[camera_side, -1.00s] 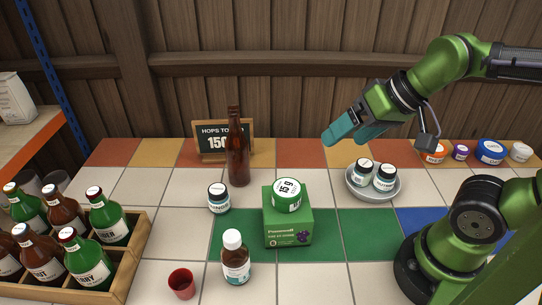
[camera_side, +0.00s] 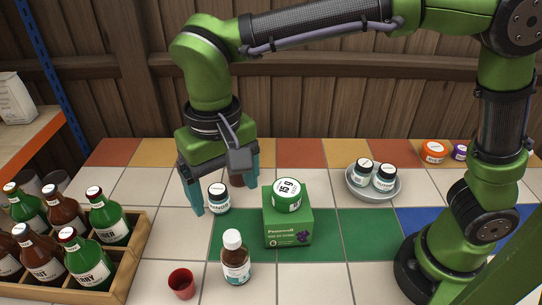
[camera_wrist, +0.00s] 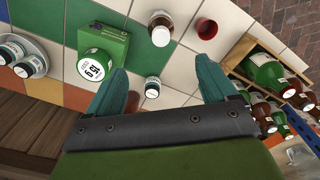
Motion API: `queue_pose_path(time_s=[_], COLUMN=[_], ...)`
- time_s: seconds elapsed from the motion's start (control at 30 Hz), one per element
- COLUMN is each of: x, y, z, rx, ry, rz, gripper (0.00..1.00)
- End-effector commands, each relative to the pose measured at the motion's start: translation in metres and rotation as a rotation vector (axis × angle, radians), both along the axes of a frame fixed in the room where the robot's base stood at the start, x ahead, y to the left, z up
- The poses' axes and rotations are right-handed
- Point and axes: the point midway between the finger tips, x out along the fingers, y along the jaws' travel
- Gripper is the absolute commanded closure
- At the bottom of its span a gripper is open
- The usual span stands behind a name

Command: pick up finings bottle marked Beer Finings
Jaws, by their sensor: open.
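The finings bottle (camera_side: 218,199) is a small dark jar with a white cap and a pale label on which only part of the word shows, ending like "NINGS". It stands upright on the tiles, left of the green box. My gripper (camera_side: 225,195) is open and points down there, one finger left of the jar and the other to its right and farther back. In the wrist view the jar (camera_wrist: 152,88) shows between the two fingers (camera_wrist: 160,66), with visible gaps; I cannot tell whether the tips are level with it.
A green box (camera_side: 288,232) with a green-and-white tub (camera_side: 287,195) on top stands right. An amber bottle (camera_side: 236,265) and red cup (camera_side: 182,283) stand in front. Behind my gripper, a tall brown bottle (camera_side: 237,181) is mostly hidden. A bowl (camera_side: 372,194) holds two similar jars.

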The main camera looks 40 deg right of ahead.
Motion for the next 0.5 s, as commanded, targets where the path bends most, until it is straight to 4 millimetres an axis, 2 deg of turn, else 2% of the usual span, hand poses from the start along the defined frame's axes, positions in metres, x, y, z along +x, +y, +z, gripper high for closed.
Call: queue_pose_path(time_s=[0.3, 0.5], x=[-0.001, -0.001], y=[-0.001, 0.0], z=[-0.071, -0.097], rx=[-0.001, 0.001], ry=[0.004, 0.002], rz=[0.002, 0.002], gripper=[0.15, 0.15])
